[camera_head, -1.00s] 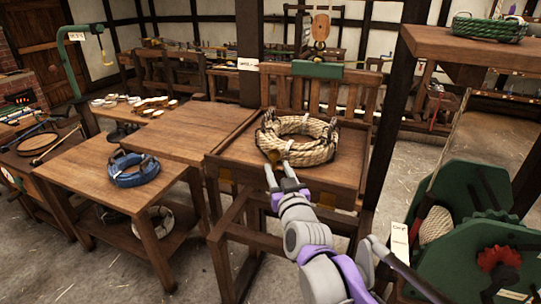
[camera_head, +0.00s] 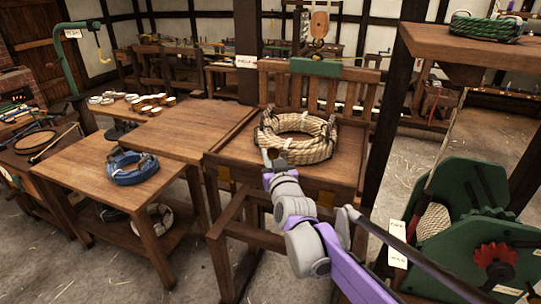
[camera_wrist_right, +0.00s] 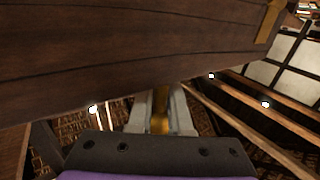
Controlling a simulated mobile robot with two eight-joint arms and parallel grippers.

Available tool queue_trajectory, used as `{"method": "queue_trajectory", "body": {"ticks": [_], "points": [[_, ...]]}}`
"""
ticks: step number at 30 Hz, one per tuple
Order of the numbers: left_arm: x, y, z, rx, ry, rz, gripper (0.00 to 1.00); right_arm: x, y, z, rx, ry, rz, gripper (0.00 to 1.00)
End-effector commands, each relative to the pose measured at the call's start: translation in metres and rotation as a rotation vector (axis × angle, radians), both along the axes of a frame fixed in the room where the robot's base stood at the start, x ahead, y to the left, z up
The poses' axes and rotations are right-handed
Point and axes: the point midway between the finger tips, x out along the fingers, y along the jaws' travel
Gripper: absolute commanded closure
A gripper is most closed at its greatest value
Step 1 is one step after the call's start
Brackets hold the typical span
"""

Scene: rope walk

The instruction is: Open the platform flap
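The wooden platform (camera_head: 235,150) stands mid-view on a wooden frame, with its top in place and a slatted back. A coil of tan rope (camera_head: 312,150) lies on it. My right gripper (camera_head: 272,157) is at its front, close to the rope coil in the picture. In the right wrist view, the gripper fingers (camera_wrist_right: 160,108) sit close on both sides of a brass tab (camera_wrist_right: 159,124), under a dark wooden board (camera_wrist_right: 120,50). They look shut on it; the exact contact is partly hidden. My left gripper is not in view.
A table (camera_head: 95,175) with a blue rope coil (camera_head: 133,170) stands left of the platform. A dark post (camera_head: 395,110) and a green machine (camera_head: 470,215) with a red gear stand right. A pulley block (camera_head: 319,27) hangs behind. Floor is bare at front left.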

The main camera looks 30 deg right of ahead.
Motion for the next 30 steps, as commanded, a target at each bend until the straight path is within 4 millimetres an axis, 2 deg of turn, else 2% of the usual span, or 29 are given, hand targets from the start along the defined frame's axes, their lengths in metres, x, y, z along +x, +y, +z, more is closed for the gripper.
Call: {"method": "queue_trajectory", "body": {"ticks": [1,2,30], "points": [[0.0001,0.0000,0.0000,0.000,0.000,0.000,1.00,0.0000,-0.0001,0.0002,0.000,-0.001,0.000,0.95],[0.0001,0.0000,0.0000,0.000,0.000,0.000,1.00,0.0000,-0.0001,0.0003,0.000,-0.001,0.000,1.00],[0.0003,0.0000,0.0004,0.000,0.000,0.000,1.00,0.0002,-0.0004,0.0017,-0.001,-0.003,-0.001,1.00]]}}
